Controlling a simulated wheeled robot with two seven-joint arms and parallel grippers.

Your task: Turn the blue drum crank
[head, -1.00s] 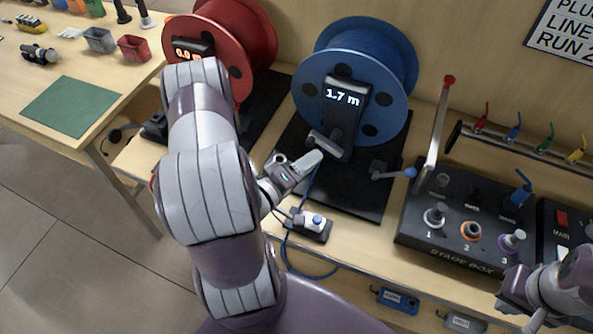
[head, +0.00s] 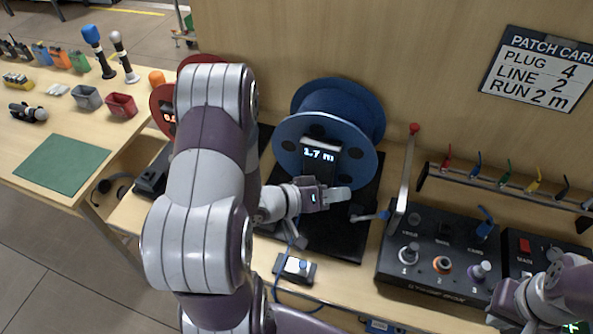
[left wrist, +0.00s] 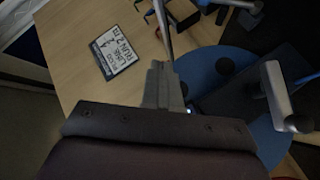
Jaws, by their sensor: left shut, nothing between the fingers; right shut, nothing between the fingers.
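The blue drum (head: 352,103) stands on a black base plate, with a lit display (head: 318,154) reading 1.7 m on its front. In the left wrist view, the drum's blue disc (left wrist: 226,62) lies beyond my fingers, and a pale grey crank-like bar (left wrist: 279,95) stands to their right. My left gripper (head: 342,196) is shut and empty in front of the drum's lower edge, pointing right; it hides the area just below the display. Its fingers show in the left wrist view (left wrist: 163,84). My right gripper (head: 505,305) is shut and empty at the lower right.
A small switch box (head: 295,268) lies in front. The red drum (head: 163,110) is mostly behind my left arm.

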